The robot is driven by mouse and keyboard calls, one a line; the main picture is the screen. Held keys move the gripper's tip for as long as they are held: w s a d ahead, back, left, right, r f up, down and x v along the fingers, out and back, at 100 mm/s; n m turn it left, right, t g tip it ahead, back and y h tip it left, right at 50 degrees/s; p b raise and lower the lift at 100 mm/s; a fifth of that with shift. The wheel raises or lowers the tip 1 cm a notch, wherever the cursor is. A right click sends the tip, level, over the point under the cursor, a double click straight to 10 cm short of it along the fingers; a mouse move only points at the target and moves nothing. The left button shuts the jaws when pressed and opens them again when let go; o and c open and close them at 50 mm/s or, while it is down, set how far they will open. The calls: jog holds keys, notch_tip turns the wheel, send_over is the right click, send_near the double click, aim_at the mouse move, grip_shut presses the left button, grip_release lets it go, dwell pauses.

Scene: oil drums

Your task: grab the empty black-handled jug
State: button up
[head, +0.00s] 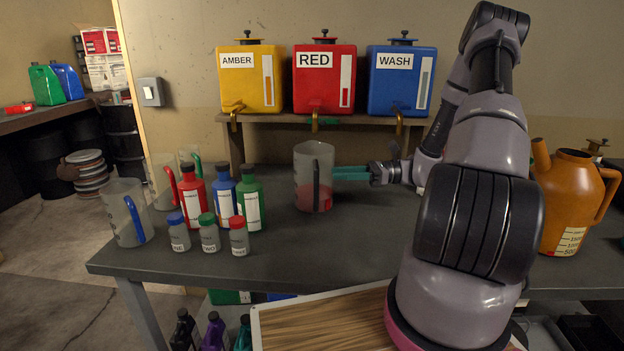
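A clear jug with a black handle (315,170) stands upright on the dark table, below the red drum's tap. Its lower part shows red, which looks like liquid inside, so it does not look empty. The handle faces the camera. My gripper (338,173) comes in from the right at the jug's height, its teal fingers level and pointing left. The fingertips are at the jug's right side; I cannot tell whether they touch it. The fingers overlap in this view, so their opening is unclear.
Amber (249,88), red (324,97) and blue (402,90) drums stand on a shelf behind. Left are a blue-handled jug (126,212), other jugs, several coloured bottles (193,200) and small jars (209,236). An orange can (567,205) stands right. The table before the black-handled jug is clear.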

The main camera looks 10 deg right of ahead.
jog(key=w+a, duration=0.1)
jog(key=a, duration=0.6)
jog(key=shift+w+a, duration=0.15)
jog(key=shift+w, duration=0.05)
grip_shut()
dwell(1.2)
